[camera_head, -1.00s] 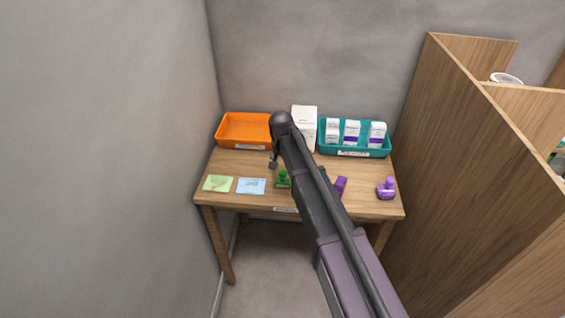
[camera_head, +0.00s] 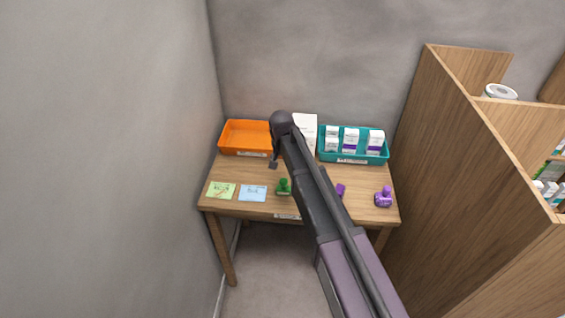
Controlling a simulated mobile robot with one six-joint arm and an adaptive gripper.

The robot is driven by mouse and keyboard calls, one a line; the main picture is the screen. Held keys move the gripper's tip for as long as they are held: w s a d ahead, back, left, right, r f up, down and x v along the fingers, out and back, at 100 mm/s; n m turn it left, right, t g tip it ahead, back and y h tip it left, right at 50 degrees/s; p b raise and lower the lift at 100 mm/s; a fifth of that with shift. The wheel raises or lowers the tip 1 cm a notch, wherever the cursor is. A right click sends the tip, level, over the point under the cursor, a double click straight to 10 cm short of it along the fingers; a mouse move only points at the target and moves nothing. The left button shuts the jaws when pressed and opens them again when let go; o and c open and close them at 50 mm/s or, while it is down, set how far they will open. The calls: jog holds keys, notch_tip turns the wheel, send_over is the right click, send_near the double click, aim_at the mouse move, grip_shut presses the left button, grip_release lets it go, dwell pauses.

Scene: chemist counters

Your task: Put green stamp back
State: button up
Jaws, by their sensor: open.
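The green stamp (camera_head: 283,187) stands on the wooden table (camera_head: 242,172), near its front edge and right of the blue card (camera_head: 252,193). My gripper (camera_head: 273,164) shows only as a small dark tip below the end of my arm. It is above or behind the stamp and apart from it in the picture. It is open with nothing seen in it. My arm crosses the middle of the table and hides most of the gripper and part of the tabletop.
A green card (camera_head: 220,190) lies at the front left. An orange tray (camera_head: 243,153) and a teal tray (camera_head: 350,159) with white boxes stand at the back. A white box (camera_head: 306,122) stands between them. A purple stamp (camera_head: 383,198) is at the right. A wooden partition (camera_head: 440,170) rises beside the table.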

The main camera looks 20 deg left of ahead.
dwell(0.7)
jog(key=s+d, duration=0.2)
jog(key=d, duration=0.9)
jog(key=s+d, duration=0.2)
jog(key=d, duration=1)
jog(key=s+d, duration=0.6)
jog(key=d, duration=0.4)
jog(key=s+d+m+g, duration=0.1)
jog(key=s+d, duration=0.4)
jog(key=d, duration=0.5)
jog(key=shift+s, duration=0.4)
jog(key=shift+f, duration=0.1)
